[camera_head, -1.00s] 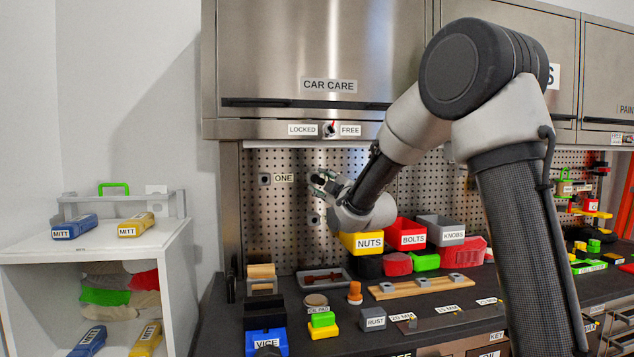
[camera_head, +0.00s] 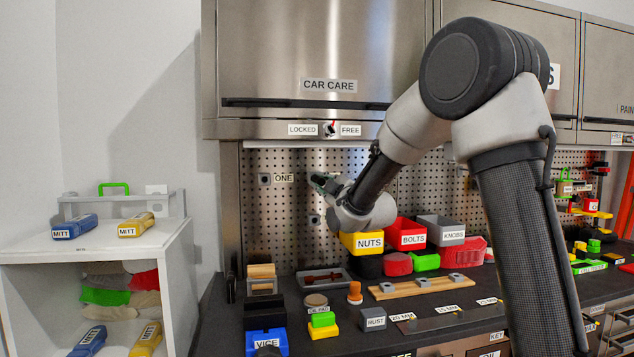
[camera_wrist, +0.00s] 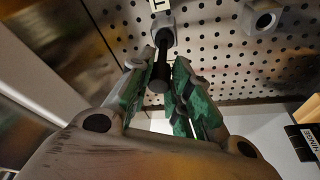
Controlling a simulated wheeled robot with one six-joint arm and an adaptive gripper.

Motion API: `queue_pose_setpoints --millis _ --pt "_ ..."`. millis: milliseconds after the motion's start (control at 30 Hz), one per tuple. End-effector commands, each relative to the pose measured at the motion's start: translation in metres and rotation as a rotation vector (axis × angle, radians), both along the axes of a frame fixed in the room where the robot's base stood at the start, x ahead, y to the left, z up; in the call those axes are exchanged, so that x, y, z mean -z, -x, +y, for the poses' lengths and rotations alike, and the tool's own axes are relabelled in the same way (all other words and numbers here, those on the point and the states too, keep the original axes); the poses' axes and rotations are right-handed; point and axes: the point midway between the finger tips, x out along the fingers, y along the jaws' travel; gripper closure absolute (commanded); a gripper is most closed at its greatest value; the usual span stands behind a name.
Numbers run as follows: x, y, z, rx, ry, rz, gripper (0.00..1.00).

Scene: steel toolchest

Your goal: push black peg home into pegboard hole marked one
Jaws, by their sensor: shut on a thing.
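The black peg (camera_wrist: 160,73) shows in the wrist view between the two green-padded fingers of my gripper (camera_wrist: 166,70). My gripper is shut on it. The peg's far end meets a grey socket block (camera_wrist: 163,27) on the pegboard (camera_wrist: 215,50); how deep it sits I cannot tell. A label cut off by the frame, starting with T, is beside that block. In the head view my gripper (camera_head: 322,182) is at the pegboard, right of the hole marked ONE (camera_head: 264,180), which looks empty. The peg is not clear there.
Another grey socket (camera_wrist: 263,18) shows in the wrist view. In the head view, a lower socket (camera_head: 314,220) is below my gripper. The NUTS bin (camera_head: 361,243) and BOLTS bin (camera_head: 406,234) stand below my arm. The CAR CARE cabinet (camera_head: 320,50) overhangs the board.

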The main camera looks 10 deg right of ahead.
Motion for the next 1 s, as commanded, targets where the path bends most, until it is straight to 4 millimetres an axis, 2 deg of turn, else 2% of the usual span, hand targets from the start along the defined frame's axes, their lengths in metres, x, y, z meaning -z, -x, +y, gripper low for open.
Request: queue_pose_setpoints --millis 667,1000 --pt "-0.001 0.011 0.000 0.000 -0.001 -0.002 1.00" --pt "0.000 0.029 0.000 -0.001 0.000 -0.001 1.00"
